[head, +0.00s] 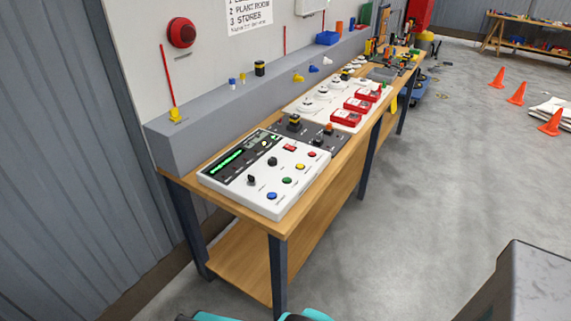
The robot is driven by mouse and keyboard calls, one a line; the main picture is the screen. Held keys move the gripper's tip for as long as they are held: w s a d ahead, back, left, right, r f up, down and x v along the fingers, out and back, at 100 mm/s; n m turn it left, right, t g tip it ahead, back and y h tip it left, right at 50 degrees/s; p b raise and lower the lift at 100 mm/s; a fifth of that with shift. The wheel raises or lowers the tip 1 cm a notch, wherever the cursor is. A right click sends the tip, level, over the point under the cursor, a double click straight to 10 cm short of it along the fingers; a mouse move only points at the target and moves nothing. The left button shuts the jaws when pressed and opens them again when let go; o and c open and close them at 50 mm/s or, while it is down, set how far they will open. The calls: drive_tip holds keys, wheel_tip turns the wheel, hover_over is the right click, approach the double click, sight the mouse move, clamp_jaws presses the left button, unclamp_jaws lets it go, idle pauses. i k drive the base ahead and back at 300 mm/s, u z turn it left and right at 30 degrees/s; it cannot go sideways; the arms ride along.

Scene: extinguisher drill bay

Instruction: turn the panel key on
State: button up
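A white control panel (236,192) lies on the near end of the wooden bench, with a dark strip and a lit green display (227,161) along its back left. A black upright knob or key switch (251,181) stands near its left front, and a second black knob (272,161) stands farther back. Which of these is the panel key, and how it is turned, is too small to tell. Blue, green, yellow and red buttons run along the front edge. My gripper is not in view; only teal parts of my arm show at the bottom edge.
The wooden bench (235,262) has dark legs and a lower shelf. A dark panel (326,142) and red-and-white boxes (346,119) lie beyond the control panel. A grey ledge (215,125) runs behind. The concrete floor is open to the right, with orange cones (516,94) farther off.

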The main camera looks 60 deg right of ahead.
sight(252, 180)
drive_tip(key=u, duration=0.6)
drive_tip(key=k, duration=0.1)
drive_tip(key=z, duration=2.3)
drive_tip(key=k, duration=0.9)
drive_tip(key=u, duration=0.1)
drive_tip(key=i, duration=0.85)
drive_tip(key=u, duration=0.05)
